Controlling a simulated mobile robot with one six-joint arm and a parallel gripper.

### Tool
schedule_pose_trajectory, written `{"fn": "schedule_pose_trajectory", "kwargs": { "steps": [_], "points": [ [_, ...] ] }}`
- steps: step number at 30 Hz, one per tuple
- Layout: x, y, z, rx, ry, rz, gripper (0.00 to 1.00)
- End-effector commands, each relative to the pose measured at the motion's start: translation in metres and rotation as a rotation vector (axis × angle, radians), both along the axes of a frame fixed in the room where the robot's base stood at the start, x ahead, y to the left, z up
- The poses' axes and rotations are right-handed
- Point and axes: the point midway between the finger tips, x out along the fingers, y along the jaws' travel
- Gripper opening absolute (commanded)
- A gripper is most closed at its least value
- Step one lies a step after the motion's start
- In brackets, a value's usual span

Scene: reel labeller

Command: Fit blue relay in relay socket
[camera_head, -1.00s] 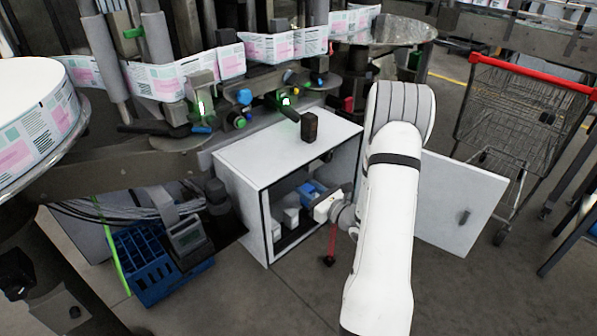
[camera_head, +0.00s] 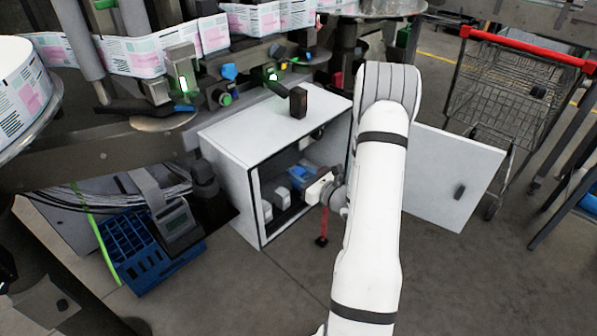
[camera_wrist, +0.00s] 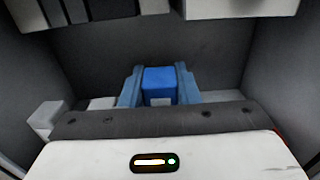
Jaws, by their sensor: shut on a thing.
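The blue relay (camera_wrist: 158,82) is between the two blue fingers of my gripper (camera_wrist: 158,90) in the wrist view. The gripper is shut on it. In the head view my gripper (camera_head: 302,176) reaches through the open front of the white cabinet (camera_head: 228,188). The relay cannot be told apart from the blue fingers there. The relay socket cannot be made out; my gripper's body covers the lower part of the wrist view. A white block (camera_head: 282,197) stands inside the cabinet, left of my gripper.
The cabinet door (camera_head: 450,180) stands open to the right. A dark block (camera_head: 298,102) stands on the cabinet top. A blue crate (camera_head: 150,258) is on the floor at left. Dark and white parts (camera_wrist: 110,8) line the top of the wrist view. A wire cart (camera_head: 510,95) stands at right.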

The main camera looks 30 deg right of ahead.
Motion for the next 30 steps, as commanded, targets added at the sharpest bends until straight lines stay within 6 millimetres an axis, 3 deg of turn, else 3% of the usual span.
{"fn": "schedule_pose_trajectory", "kwargs": {
  "steps": [11, 30],
  "points": [
    [0.0, -0.001, -0.002, 0.0, 0.0, -0.001, 0.06],
    [0.0, -0.001, -0.028, 0.0, 0.0, -0.003, 0.06]
  ]
}}
